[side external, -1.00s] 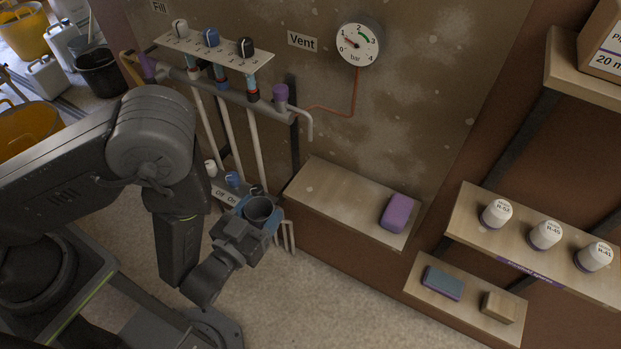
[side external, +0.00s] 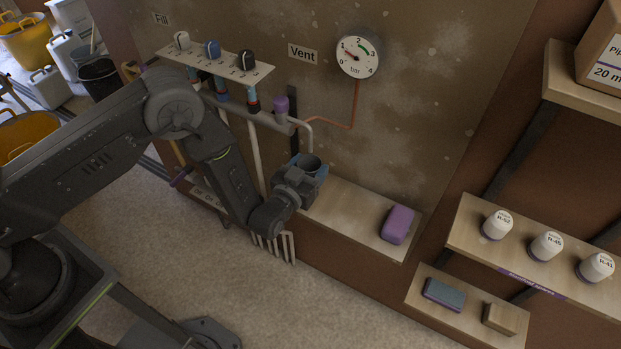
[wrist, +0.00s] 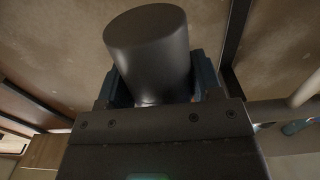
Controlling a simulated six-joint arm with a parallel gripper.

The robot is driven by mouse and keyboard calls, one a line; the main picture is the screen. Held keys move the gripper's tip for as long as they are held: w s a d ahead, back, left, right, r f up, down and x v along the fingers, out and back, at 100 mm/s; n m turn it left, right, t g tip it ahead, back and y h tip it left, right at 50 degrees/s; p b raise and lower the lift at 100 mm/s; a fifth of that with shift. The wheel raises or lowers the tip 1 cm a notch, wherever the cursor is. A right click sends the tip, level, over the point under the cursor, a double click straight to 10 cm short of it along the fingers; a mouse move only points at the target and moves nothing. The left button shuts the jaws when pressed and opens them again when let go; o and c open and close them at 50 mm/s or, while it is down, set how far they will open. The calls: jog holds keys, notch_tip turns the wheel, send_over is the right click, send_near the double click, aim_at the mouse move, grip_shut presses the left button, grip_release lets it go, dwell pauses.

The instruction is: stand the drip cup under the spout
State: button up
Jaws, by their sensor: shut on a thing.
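The dark grey drip cup (side external: 309,163) is held upright, mouth up, between the blue fingers of my gripper (side external: 310,172). The cup also fills the middle of the wrist view (wrist: 150,50), with a blue finger on each side. In the side view the cup appears just below the open end of the grey spout (side external: 309,146), at the left end of the wooden ledge (side external: 352,217).
A purple sponge-like block (side external: 398,225) lies at the ledge's right end; the ledge between is clear. A pressure gauge (side external: 358,57) hangs above. Valve knobs (side external: 212,50) and pipes are at left. White pots (side external: 546,246) stand on a shelf at right.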

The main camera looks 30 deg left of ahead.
notch_tip(320, 180, down, 4)
jog(key=shift+r, duration=0.1)
jog(key=shift+w+f, duration=0.2)
jog(key=shift+f, duration=0.2)
jog(key=shift+f, duration=0.15)
jog(key=o, duration=0.9)
jog(key=shift+r, duration=0.25)
jog(key=s, duration=1.2)
